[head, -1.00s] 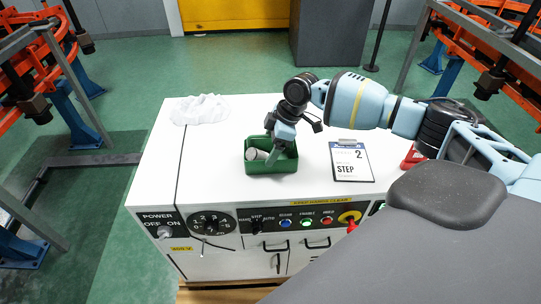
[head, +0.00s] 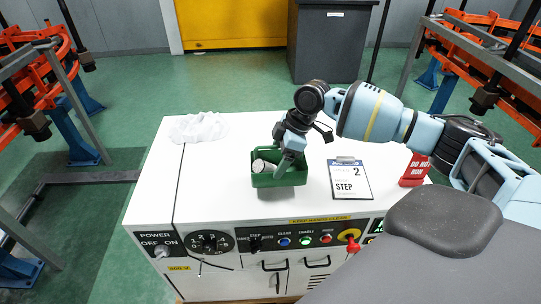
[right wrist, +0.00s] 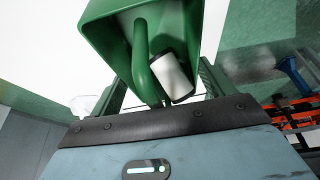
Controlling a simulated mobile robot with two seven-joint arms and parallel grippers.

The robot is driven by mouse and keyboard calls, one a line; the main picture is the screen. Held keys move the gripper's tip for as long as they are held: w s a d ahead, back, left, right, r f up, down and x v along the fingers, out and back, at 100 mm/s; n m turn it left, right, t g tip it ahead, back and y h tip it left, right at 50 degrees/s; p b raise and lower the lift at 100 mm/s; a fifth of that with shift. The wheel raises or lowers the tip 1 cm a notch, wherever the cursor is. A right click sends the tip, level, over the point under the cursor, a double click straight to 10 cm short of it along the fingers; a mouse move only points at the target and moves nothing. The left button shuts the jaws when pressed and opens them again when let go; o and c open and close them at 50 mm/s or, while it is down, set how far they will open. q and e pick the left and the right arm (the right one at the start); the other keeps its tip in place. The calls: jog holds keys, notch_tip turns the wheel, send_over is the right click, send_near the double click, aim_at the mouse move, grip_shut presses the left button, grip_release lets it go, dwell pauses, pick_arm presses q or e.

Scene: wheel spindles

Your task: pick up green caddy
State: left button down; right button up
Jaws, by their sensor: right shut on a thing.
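The green caddy (head: 279,180) is an open box with an arched handle, over the middle of the white worktop. A pale cylindrical part (head: 261,166) lies inside it. My right gripper (head: 288,160) reaches down into the caddy from above and is shut on it. In the right wrist view the caddy (right wrist: 102,32) fills the top, with its curved handle (right wrist: 141,60) and the white, dark-ended cylinder (right wrist: 172,75) beside it. The exact grip contact and any gap under the caddy are hard to tell. My left gripper is not in view.
The white worktop (head: 225,190) has a clipboard (head: 349,180) right of the caddy and a red sign (head: 415,170) farther right. A crumpled white cloth (head: 198,128) lies at the back left. A control panel with knobs and buttons (head: 305,240) runs along the front. Orange racks stand on both sides.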

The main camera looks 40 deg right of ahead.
jog(key=s+d+r, duration=0.1)
jog(key=s+d, duration=0.5)
jog(key=s, duration=0.5)
jog(key=shift+s+r, duration=0.15)
jog(key=shift+s, duration=0.2)
jog(key=shift+a, duration=0.1)
